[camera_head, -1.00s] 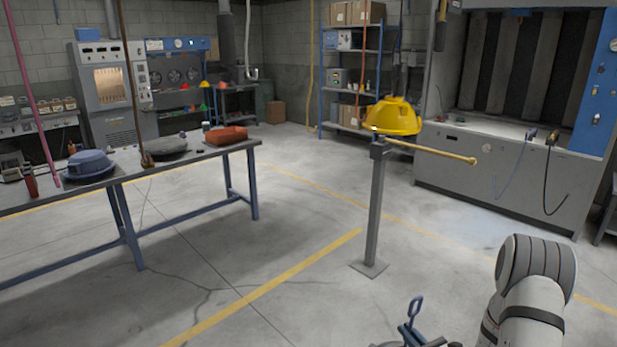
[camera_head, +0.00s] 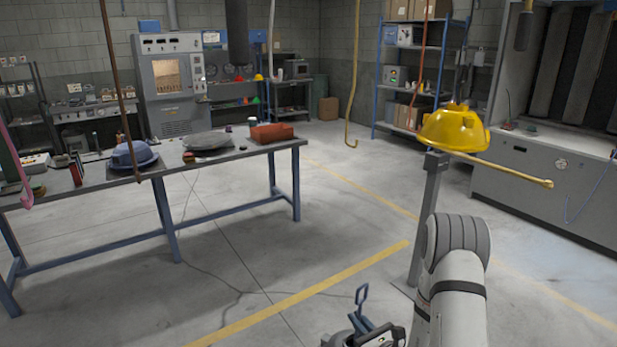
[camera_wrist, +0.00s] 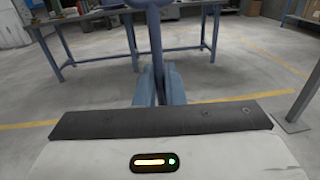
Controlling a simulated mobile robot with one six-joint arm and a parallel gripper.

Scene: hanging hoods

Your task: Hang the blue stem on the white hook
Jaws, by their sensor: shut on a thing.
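The blue stem (camera_head: 361,294), with a small loop at its top, stands upright in my gripper (camera_head: 362,323) at the bottom of the head view. My gripper is shut on it. In the wrist view the stem (camera_wrist: 154,45) rises between the fingers, and its upper end is cut off by the frame's top. A white hook (camera_head: 271,45) appears to hang at the back of the room, above the far bench, well away from my gripper. It is small and its tip is hard to make out.
A workbench (camera_head: 225,166) stands at left. Brown (camera_head: 118,75), pink (camera_head: 20,170) and yellow (camera_head: 357,75) hanging hooks are also in view. Open floor lies between bench and post.

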